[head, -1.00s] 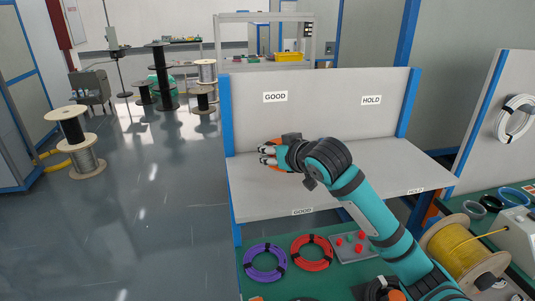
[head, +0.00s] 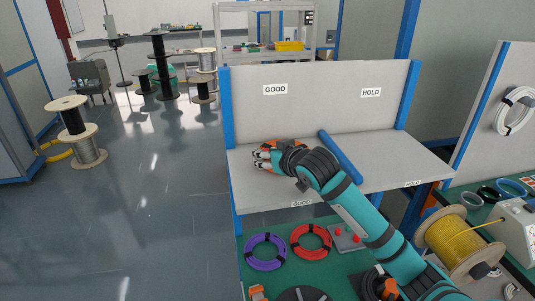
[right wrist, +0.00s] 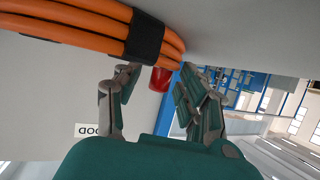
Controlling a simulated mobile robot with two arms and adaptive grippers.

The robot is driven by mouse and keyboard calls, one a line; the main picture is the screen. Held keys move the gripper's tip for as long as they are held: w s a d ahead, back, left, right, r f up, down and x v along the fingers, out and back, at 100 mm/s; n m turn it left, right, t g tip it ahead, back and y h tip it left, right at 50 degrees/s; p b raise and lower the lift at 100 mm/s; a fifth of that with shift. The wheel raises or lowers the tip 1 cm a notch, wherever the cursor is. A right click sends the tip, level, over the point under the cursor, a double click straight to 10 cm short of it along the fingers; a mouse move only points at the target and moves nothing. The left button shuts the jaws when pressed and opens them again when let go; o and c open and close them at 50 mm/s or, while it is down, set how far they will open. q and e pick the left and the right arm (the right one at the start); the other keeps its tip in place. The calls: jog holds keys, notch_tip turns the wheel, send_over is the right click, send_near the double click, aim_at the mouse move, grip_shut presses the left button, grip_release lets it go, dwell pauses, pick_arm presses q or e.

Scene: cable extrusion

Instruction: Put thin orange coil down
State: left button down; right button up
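The orange coil (right wrist: 85,22) shows in the right wrist view as several bundled strands with a black tape band. In the head view only small orange parts of it (head: 267,169) show around my right gripper (head: 260,157), over the left section of the grey shelf (head: 245,190) by the GOOD signs. In the right wrist view, my right gripper (right wrist: 155,85) has its fingers apart, with the coil just past the fingertips. I cannot tell whether the coil touches the shelf. My left gripper is not in view.
A blue divider (head: 340,157) separates the GOOD section from the HOLD section. Below the shelf, a purple coil (head: 265,251) and a red coil (head: 311,242) lie on a green surface. A yellow cable spool (head: 458,243) stands at right. The shelf's right section is clear.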

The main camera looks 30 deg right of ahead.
jog(key=shift+o, duration=0.4)
jog(key=shift+r, duration=0.15)
jog(key=shift+s, duration=0.25)
jog(key=b+v, duration=0.2)
jog(key=v, duration=0.8)
jog(key=shift+s+r+b, duration=0.15)
jog(key=shift+s+b, duration=0.15)
jog(key=shift+s, duration=0.05)
jog(key=shift+s+r, duration=0.25)
jog(key=shift+s, duration=0.15)
